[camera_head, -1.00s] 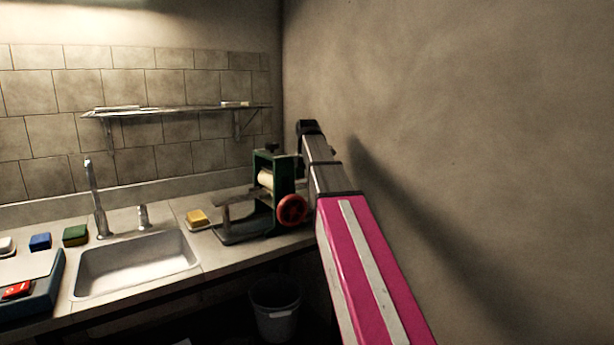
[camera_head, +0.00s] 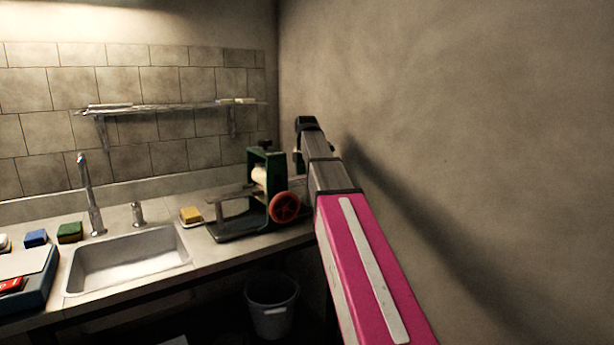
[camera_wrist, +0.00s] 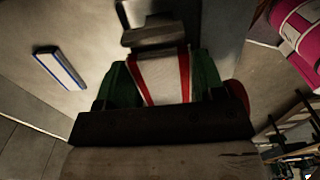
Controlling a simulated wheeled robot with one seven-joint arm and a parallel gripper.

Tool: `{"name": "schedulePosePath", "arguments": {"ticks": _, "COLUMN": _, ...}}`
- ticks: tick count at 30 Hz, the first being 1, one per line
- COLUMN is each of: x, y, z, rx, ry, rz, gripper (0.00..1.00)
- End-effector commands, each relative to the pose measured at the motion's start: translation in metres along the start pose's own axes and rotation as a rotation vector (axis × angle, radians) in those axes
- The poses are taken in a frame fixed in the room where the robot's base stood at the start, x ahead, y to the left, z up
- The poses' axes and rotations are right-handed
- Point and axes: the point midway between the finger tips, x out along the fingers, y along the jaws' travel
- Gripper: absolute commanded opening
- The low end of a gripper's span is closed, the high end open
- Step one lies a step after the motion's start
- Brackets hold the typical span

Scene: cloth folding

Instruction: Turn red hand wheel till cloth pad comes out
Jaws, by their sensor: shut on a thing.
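The red hand wheel (camera_head: 285,207) is on the near side of a green roller machine (camera_head: 277,174) at the counter's right end. Its spoked face is clear of any gripper. It also shows at the machine's right in the wrist view (camera_wrist: 238,93), partly hidden. A white cloth with red stripes (camera_wrist: 160,78) lies between the green side frames in the wrist view. A dark bar crosses in front of its lower end; I cannot tell what this is. My arm reaches past the machine's right side. It hides my gripper's fingertips in the head view, and what they hold does not show.
A sink (camera_head: 130,260) and a tap (camera_head: 90,195) are left of the machine. A yellow sponge (camera_head: 190,214) lies beside its base. A bin (camera_head: 272,305) stands below the counter. The bare wall (camera_head: 480,130) is close on my arm's right.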

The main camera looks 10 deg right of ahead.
Motion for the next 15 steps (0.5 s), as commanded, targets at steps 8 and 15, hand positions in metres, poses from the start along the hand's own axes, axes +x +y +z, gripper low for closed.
{"name": "schedulePosePath", "arguments": {"ticks": 8, "x": 0.0001, "y": 0.0014, "z": 0.0001, "rx": 0.0, "ry": 0.0, "rz": 0.0, "gripper": 0.39}}
{"name": "schedulePosePath", "arguments": {"ticks": 15, "x": 0.0001, "y": 0.0013, "z": 0.0001, "rx": 0.0, "ry": 0.0, "rz": 0.0, "gripper": 0.93}}
